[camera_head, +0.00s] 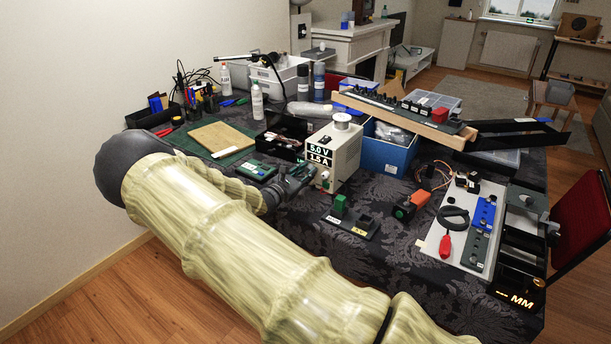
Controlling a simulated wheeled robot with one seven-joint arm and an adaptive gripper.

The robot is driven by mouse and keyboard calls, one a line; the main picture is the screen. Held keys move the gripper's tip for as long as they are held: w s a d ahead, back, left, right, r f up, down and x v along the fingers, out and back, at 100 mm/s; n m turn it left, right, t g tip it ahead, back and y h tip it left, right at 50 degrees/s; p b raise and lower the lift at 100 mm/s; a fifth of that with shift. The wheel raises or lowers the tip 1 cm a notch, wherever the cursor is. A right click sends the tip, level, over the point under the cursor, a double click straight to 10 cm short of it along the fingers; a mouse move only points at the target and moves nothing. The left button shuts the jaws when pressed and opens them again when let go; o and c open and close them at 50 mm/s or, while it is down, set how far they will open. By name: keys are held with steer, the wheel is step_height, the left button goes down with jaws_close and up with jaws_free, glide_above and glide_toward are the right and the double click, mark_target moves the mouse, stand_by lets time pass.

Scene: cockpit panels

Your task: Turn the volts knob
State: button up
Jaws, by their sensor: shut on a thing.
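The power supply (346,150) is a beige box in the middle of the table, with a display reading 5.0 V and 1.5 A. A roll-like item sits on its top. Its front knobs are low on the face, by the fingertips of my gripper (311,172). My gripper reaches in from the left and is shut at the front of the supply, on what looks like a knob. The gripped knob is mostly hidden by the fingers, and I cannot read its label. My arm crosses the lower left and hides the table's near edge there.
A small dark stand with a green block (340,206) lies just in front of the supply. A blue bin (384,155) stands to its right. An orange tool (411,205) and a white board (437,240) lie further right. A wooden board (222,138) lies behind my arm.

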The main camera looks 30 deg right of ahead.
stand_by(0.4)
steer(key=o, duration=1)
steer(key=shift+o, duration=0.2)
steer(key=v, duration=1.2)
steer(key=shift+s, duration=0.15)
